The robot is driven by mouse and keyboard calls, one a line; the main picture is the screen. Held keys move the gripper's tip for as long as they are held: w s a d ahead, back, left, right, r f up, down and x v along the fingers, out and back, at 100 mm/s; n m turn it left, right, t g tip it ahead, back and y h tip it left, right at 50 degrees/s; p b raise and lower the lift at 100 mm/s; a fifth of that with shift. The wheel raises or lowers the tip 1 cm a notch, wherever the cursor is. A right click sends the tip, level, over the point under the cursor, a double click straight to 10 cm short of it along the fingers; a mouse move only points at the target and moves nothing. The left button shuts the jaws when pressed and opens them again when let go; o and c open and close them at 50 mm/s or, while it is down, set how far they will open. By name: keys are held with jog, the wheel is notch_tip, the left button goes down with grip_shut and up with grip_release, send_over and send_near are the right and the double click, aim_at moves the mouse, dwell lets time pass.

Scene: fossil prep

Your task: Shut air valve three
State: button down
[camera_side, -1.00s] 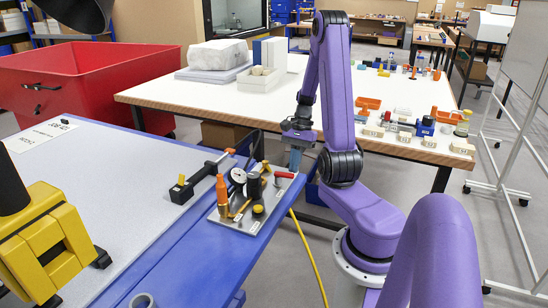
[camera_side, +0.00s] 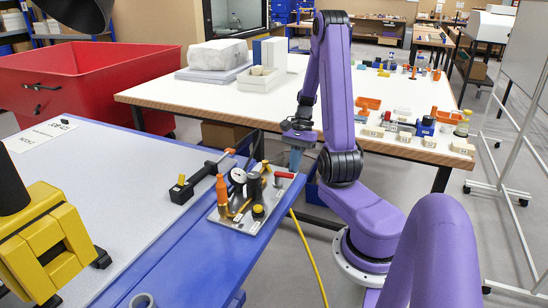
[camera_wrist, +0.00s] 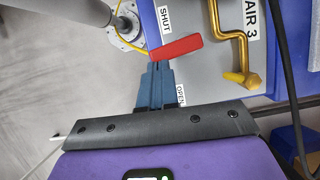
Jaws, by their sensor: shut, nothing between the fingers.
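The air valve three lever is a red bar (camera_wrist: 178,47), tilted slightly, beside the "AIR 3" label (camera_wrist: 250,18) in the wrist view. A "SHUT" label (camera_wrist: 165,18) lies above it and an "OPEN" label (camera_wrist: 181,95) below it, partly covered by my fingers. In the side view the red lever (camera_side: 285,175) is at the far right edge of the valve panel (camera_side: 226,222). My gripper (camera_wrist: 156,66) is shut and empty, its blue fingertips at the lever's left end, on its "OPEN" side. Contact cannot be told. In the side view my gripper (camera_side: 295,168) is just above the lever.
A bent brass pipe (camera_wrist: 241,45) is right of the lever. The panel also bears a gauge (camera_side: 238,176) and an orange bottle-shaped part (camera_side: 222,190). A yellow hose (camera_side: 309,254) hangs beside the blue table edge.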

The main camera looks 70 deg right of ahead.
jog(key=shift+d, duration=0.45)
jog(key=d, duration=0.3)
jog(key=shift+w+d+r, duration=0.3)
jog(key=shift+d+r, duration=0.05)
jog(key=shift+r, duration=0.05)
jog(key=v, duration=0.9)
jog(key=shift+w+a, duration=0.2)
jog(key=shift+w, duration=0.1)
jog(key=shift+r, duration=0.1)
